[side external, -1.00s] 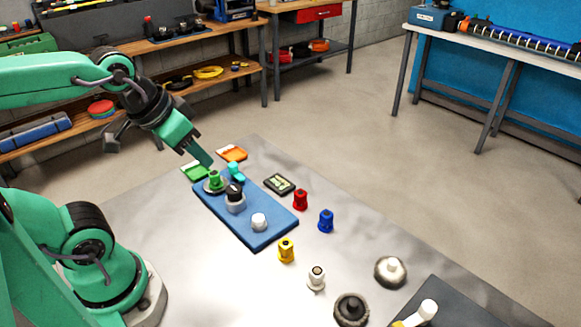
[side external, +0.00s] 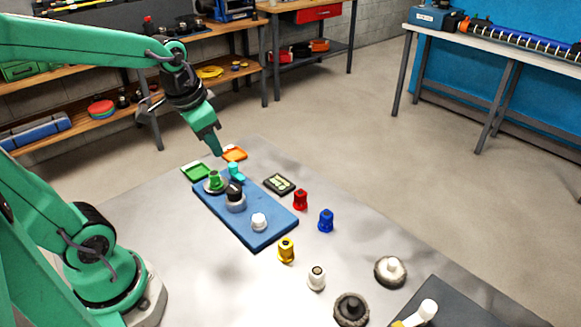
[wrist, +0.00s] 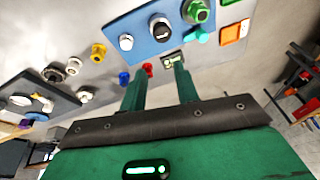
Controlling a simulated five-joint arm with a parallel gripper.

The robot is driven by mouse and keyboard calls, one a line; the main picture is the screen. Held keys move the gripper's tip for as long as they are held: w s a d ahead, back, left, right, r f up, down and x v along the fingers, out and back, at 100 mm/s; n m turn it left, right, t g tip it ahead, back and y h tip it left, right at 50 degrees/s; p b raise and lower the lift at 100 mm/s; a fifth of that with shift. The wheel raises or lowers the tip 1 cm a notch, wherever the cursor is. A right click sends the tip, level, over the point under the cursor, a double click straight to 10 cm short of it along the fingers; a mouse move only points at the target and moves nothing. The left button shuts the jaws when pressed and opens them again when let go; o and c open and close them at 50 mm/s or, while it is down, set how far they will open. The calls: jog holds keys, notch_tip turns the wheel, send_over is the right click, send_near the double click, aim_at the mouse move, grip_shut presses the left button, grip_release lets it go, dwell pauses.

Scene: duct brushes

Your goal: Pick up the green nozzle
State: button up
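The green nozzle (side external: 214,179) stands upright on a grey round base at the far left end of the blue board (side external: 262,237). In the wrist view the green nozzle (wrist: 195,12) is at the top edge, right of centre, beyond my fingertips. My gripper (side external: 217,153) is in the air above the far end of the board, with its tips up and slightly right of the nozzle in the side view. In the wrist view the two fingers of my gripper (wrist: 160,72) stand apart with nothing held between them.
A black-topped piece (side external: 235,197) and a white nozzle (side external: 259,222) are on the board. A cyan piece (side external: 236,173) is close to the green nozzle. Red (side external: 300,199), blue (side external: 326,220) and yellow (side external: 286,250) nozzles stand to the right. Green (side external: 195,171) and orange (side external: 235,154) trays lie behind.

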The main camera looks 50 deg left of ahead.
jog(key=w+a+f+m+g, duration=0.1)
jog(key=w+a+f+g, duration=0.1)
jog(key=w+a+f, duration=0.3)
jog(key=m+g, duration=0.1)
jog(key=m, duration=0.1)
send_over(214, 173)
jog(key=shift+h, duration=0.3)
notch_tip(214, 173, down, 6)
jog(key=shift+w+a, duration=0.1)
jog(key=shift+f, duration=0.1)
jog(key=shift+f, duration=1.2)
jog(key=shift+f, duration=0.1)
jog(key=shift+f, duration=2.5)
